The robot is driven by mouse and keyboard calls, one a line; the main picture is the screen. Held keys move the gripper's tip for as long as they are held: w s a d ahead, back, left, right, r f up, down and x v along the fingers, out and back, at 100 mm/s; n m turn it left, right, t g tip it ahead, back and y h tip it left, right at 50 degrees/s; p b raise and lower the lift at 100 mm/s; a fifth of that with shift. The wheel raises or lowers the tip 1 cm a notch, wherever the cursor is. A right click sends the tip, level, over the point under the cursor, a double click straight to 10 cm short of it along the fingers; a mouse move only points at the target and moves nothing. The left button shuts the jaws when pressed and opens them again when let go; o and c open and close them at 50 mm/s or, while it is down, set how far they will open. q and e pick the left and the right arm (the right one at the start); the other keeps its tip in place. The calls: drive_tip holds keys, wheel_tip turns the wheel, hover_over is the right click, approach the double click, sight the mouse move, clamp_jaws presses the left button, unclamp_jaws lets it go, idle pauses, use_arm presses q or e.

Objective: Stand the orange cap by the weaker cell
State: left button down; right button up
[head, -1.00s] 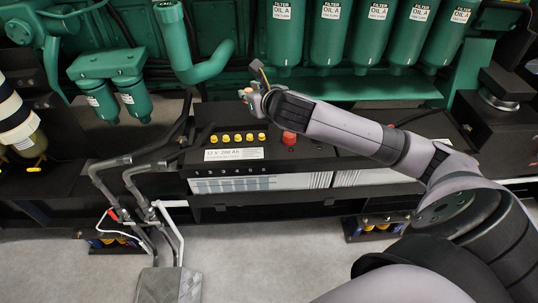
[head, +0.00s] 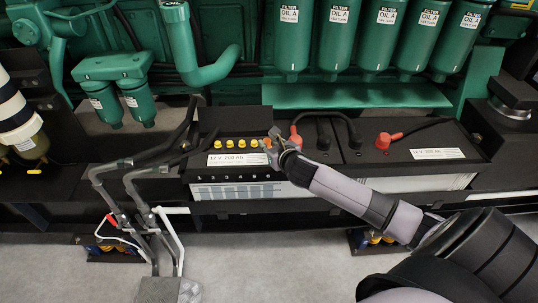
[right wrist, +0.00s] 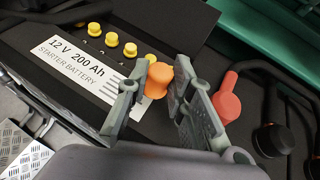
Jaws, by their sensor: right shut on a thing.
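My right gripper (head: 271,143) is shut on the orange cap (right wrist: 157,78) and points down at the top of the left starter battery (head: 235,165). The cap shows between the fingertips in the right wrist view. It is at the right end of the row of yellow cell caps (head: 229,143), close to the last yellow one. I cannot tell whether it touches the battery top. The row also shows in the right wrist view (right wrist: 112,39). Small numbers run along the battery's front edge; they are too small to read surely. My left gripper is out of view.
A red terminal cover (right wrist: 226,97) stands just right of the gripper. A second battery (head: 437,153) with its own red cover (head: 383,141) is to the right. Green oil filters (head: 335,40) hang behind.

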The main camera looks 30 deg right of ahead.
drive_tip(key=shift+f+b, duration=0.35)
drive_tip(key=shift+f, duration=1.85)
drive_tip(key=o, duration=0.9)
drive_tip(key=shift+f, duration=0.15)
